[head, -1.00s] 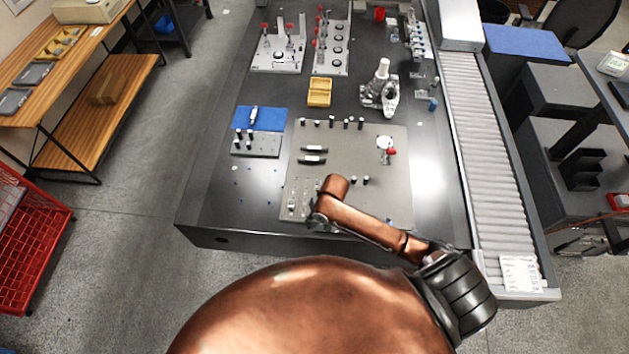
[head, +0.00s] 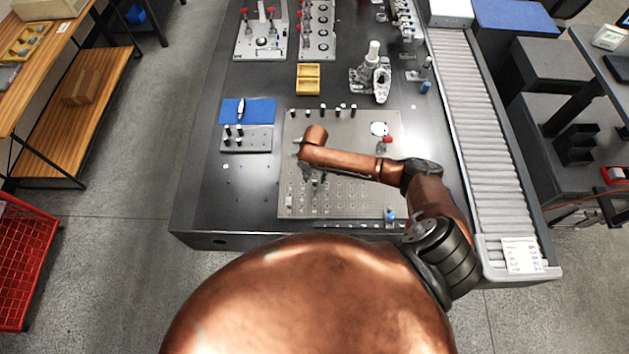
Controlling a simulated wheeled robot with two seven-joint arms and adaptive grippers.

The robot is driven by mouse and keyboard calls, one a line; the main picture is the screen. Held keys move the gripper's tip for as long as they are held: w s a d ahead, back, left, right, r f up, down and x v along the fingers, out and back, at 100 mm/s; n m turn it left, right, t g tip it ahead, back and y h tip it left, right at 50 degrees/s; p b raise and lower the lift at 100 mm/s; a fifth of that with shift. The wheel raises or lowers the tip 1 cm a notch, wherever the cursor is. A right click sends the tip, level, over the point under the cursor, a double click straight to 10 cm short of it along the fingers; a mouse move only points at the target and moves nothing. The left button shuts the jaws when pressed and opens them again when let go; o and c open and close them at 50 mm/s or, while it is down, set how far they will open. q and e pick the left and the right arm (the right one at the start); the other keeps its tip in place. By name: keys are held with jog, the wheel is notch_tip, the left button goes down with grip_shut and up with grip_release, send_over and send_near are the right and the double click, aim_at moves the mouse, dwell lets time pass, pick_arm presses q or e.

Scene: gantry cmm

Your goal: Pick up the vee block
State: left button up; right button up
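My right gripper (head: 315,178) points down over the grey perforated plate (head: 349,200) on the dark table. It is small and partly under my copper wrist, so I cannot tell whether its fingers are open or shut, or whether they touch anything. I cannot pick out the vee block for certain. The part of the plate where two dark bars lay is now covered by my wrist. My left gripper is not in view.
Several small dark posts stand along the plate's far edge. A yellow tray (head: 308,78), a blue mat (head: 247,111), a grey block with pegs (head: 246,140) and a grey casting (head: 372,77) surround it. A roller conveyor (head: 480,130) runs along the right. The table's left front is mostly clear.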

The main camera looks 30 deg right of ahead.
jog(key=shift+f, duration=1.1)
jog(key=c, duration=0.8)
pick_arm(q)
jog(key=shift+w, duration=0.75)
pick_arm(e)
grip_shut()
